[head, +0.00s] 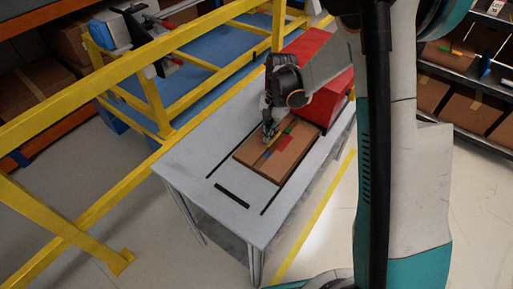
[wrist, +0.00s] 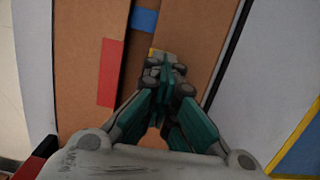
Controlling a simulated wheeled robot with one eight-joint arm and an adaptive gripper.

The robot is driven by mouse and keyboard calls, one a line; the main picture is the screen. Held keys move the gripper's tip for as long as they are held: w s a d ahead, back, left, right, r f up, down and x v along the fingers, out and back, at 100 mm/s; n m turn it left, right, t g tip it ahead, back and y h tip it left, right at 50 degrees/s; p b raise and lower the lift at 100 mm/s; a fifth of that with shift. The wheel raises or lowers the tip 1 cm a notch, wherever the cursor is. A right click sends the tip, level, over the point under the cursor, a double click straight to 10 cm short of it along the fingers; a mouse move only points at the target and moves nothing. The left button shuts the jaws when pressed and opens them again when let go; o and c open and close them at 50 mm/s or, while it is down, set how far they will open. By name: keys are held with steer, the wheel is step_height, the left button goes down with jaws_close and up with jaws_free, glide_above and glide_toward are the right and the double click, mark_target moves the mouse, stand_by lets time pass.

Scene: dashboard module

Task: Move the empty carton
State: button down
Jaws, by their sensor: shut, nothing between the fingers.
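A flat brown cardboard carton (head: 281,165) lies on the grey table, with blue, red, green and yellow patches on its top. It fills the middle of the wrist view (wrist: 85,40), where a dark seam or flap edge runs along it next to a red and a blue patch. My gripper (head: 268,139) is over the far-left part of the carton, pointing down. In the wrist view its fingertips (wrist: 166,66) are together with nothing between them. I cannot tell whether they touch the cardboard. The carton's inside is hidden.
The grey table (head: 190,160) has bare room left of and in front of the carton, with dark slots in its top. A red box-shaped unit (head: 325,103) stands at its far end. A yellow rail (head: 160,105) runs along the left. Shelves with cartons (head: 465,110) stand right.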

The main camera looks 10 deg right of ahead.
steer(key=w+d, duration=0.3)
steer(key=shift+w+d+f, duration=0.2)
steer(key=shift+w+d, duration=0.1)
